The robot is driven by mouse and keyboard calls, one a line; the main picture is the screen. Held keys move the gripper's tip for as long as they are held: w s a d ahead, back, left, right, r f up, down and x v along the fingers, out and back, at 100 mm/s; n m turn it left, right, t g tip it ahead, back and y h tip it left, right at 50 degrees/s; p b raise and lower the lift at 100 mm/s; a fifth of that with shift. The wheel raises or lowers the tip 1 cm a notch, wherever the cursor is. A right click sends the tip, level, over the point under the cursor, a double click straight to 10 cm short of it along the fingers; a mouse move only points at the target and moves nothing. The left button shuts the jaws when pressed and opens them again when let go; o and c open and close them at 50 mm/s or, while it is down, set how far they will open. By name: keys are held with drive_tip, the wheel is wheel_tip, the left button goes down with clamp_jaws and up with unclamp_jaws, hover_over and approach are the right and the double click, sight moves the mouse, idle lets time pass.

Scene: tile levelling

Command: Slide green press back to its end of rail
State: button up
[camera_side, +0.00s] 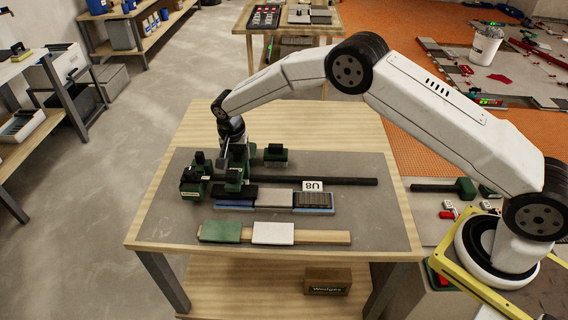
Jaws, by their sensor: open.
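The green press (232,187) stands at the left end of a dark rail (335,181) on the grey work mat. More green blocks with black tops (192,186) stand close to its left, and I cannot clearly tell which parts belong to the press. My gripper (226,164) points down just above and behind this green cluster. Its fingers are small and partly merged with the green parts; the jaws are open. I cannot tell whether they touch or straddle the press. The rail's left end is hidden by the cluster.
Another green block (276,153) stands behind the rail. A wooden strip (322,238) in front carries a green and a white tile. The mat's right side is clear.

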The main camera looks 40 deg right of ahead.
clamp_jaws()
drive_tip(key=shift+s+d, duration=12)
drive_tip(key=shift+d, duration=0.05)
unclamp_jaws()
drive_tip(key=shift+r, duration=0.15)
wheel_tip(320, 180, up, 7)
